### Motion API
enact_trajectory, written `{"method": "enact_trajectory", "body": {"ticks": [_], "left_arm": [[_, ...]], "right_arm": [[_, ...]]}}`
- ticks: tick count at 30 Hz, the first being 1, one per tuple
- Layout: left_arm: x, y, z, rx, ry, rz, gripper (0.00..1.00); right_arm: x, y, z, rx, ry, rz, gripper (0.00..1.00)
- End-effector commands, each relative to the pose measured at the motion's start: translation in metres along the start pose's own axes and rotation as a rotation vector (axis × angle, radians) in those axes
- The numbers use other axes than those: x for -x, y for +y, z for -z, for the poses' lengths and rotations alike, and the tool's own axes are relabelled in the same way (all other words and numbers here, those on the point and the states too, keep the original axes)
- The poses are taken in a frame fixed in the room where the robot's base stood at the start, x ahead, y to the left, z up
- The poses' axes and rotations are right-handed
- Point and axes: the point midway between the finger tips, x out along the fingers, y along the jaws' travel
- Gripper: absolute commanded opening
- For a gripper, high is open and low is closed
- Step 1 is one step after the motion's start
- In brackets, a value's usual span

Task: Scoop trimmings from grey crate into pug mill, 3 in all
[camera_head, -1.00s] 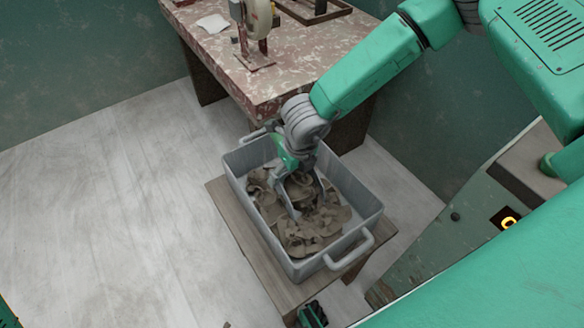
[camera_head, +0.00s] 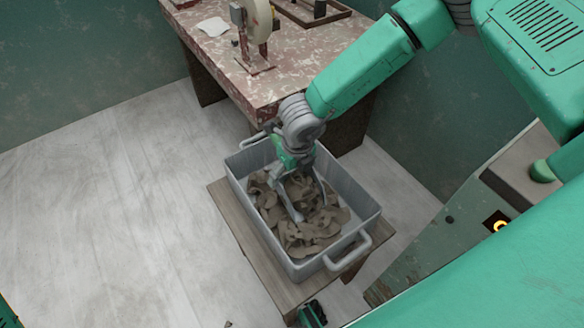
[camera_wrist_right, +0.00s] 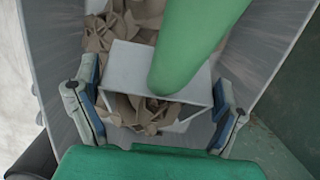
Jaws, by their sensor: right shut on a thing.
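The grey crate (camera_head: 340,180) stands on a low wooden stand, with brown-grey trimmings (camera_head: 310,235) heaped inside. My right gripper (camera_head: 304,196) reaches down into the crate at the trimmings. In the right wrist view this gripper (camera_wrist_right: 157,100) has its fingers on either side of a pale box-shaped scoop (camera_wrist_right: 130,62) and is shut on it. A green handle (camera_wrist_right: 195,45) rises from the scoop. Trimmings show within the scoop's walls and beyond it. A grey-green machine (camera_head: 430,250) with a lit dial, perhaps the pug mill, is at right.
A mottled red-brown table (camera_head: 285,75) stands behind the crate, with a wheeled device (camera_head: 258,22), a white paper (camera_head: 213,25) and a dark frame on it. The wooden stand (camera_head: 240,225) extends left of the crate. Pale floor (camera_head: 100,210) is clear at left.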

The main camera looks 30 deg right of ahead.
Motion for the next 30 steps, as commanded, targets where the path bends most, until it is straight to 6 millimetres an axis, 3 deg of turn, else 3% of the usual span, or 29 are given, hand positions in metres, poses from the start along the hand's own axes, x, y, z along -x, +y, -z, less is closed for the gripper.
{"method": "enact_trajectory", "body": {"ticks": [30], "left_arm": [[0.081, -0.001, 0.004, 0.000, 0.000, 0.000, 0.00]], "right_arm": [[0.053, -0.001, -0.010, -0.001, 0.249, -0.002, 0.54]]}}
